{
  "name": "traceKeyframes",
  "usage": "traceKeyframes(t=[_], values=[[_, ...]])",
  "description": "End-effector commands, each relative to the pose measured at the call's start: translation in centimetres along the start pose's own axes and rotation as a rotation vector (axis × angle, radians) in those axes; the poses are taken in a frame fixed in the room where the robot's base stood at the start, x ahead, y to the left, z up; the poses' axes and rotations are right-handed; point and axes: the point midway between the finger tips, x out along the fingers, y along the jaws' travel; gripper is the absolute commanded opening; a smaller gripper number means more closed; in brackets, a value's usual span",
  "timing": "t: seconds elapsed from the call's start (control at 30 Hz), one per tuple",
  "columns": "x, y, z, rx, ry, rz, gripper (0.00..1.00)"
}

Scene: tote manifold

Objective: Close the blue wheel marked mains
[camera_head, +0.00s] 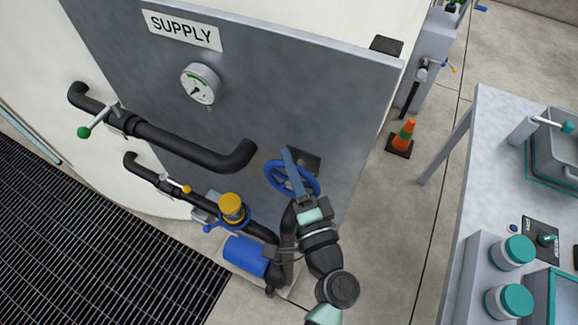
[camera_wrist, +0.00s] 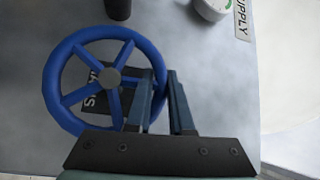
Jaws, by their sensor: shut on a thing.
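The blue wheel (camera_head: 269,178) is mounted low on the right part of the grey panel. In the wrist view the wheel (camera_wrist: 51,85) shows its spokes and grey hub. Behind it a dark plate (camera_wrist: 97,101) carries white letters, partly hidden by the spokes, that seem to read MAINS. My gripper (camera_head: 290,160) reaches the wheel from the lower right. In the wrist view my gripper (camera_wrist: 161,76) has its two fingers at the right side of the rim, one on the inner side and one outside, shut on the rim.
The grey panel (camera_head: 300,90) carries a SUPPLY sign (camera_head: 182,30), a gauge (camera_head: 201,84) and black pipes (camera_head: 190,147). A yellow-capped valve (camera_head: 231,206) and blue cylinder (camera_head: 246,255) sit left of my arm. A cone (camera_head: 402,138) and a bench (camera_head: 480,140) stand right.

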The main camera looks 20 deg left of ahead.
Motion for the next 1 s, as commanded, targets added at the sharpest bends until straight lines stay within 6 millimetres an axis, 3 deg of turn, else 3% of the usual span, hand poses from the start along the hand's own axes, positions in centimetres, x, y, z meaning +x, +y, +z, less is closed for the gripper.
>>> traceKeyframes(t=[0.43,0.47,0.6,1.0], values=[[-0.25,0.0,-0.22,0.04,0.011,-0.038,0.0],[-0.25,0.0,-0.22,0.04,0.011,-0.038,0.22],[-0.24,0.0,-0.23,0.04,0.011,-0.038,0.47],[-0.84,0.16,-0.24,0.039,0.012,-0.038,0.5]])
